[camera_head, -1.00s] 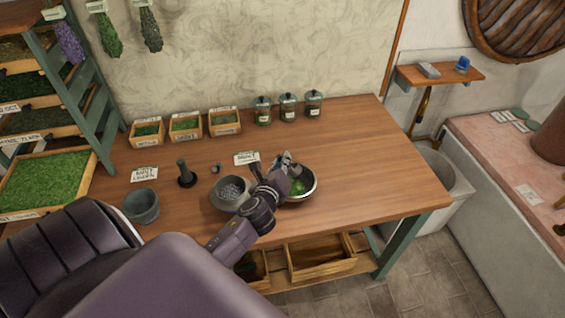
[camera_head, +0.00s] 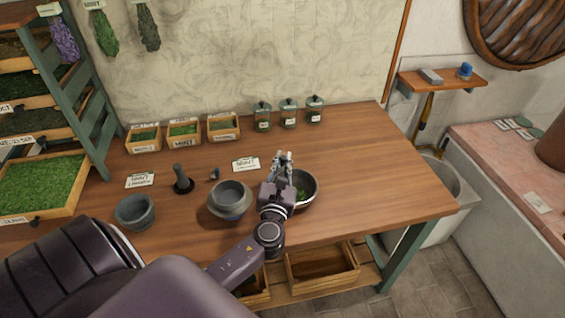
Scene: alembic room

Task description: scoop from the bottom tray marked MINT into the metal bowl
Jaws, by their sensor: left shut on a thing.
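The metal bowl (camera_head: 312,196) stands on the wooden table, right of centre, with some dark green herb inside. My left gripper (camera_head: 283,158) is over the bowl's left back edge, its wrist covering part of the bowl's left side. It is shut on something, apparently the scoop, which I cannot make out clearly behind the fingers. The bottom tray (camera_head: 82,186) of the rack at the left is full of bright green chopped herb. Its front label (camera_head: 14,220) is too small to read. My right gripper is not in view.
Small herb boxes (camera_head: 184,143) and lidded jars (camera_head: 289,124) line the back. The table's right part is clear.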

